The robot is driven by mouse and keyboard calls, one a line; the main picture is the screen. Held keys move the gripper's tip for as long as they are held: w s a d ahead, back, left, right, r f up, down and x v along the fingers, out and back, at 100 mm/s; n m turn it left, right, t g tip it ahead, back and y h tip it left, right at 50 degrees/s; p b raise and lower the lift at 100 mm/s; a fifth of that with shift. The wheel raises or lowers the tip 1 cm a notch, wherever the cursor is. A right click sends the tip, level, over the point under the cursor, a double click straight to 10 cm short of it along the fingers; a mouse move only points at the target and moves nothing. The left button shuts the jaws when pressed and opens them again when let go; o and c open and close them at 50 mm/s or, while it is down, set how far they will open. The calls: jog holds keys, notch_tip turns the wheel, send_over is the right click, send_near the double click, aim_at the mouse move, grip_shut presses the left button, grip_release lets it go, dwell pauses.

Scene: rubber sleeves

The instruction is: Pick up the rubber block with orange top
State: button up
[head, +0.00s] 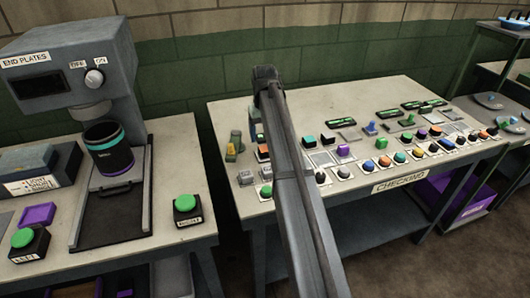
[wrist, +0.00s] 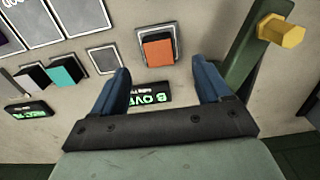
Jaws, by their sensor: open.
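The rubber block with orange top (wrist: 158,51) sits on a pale square plate with a dark border, at the upper middle of the wrist view. In the head view the orange-topped block (head: 263,153) shows just left of my arm. In the head view my arm hides most of the gripper.
A green stand with a yellow hexagonal knob (wrist: 280,30) rises close to the right finger. A teal-topped block (wrist: 65,71) and a white-topped block (wrist: 32,76) sit to the left. An empty square plate (wrist: 103,60) is nearer. A green-lit display (wrist: 152,96) lies between the fingers.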

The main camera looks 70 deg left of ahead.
aim_at(265, 149)
jog(key=shift+w+d+f, duration=0.1)
jog(key=shift+f, duration=2.9)
jog(key=shift+c, duration=0.4)
jog(key=c, duration=1.1)
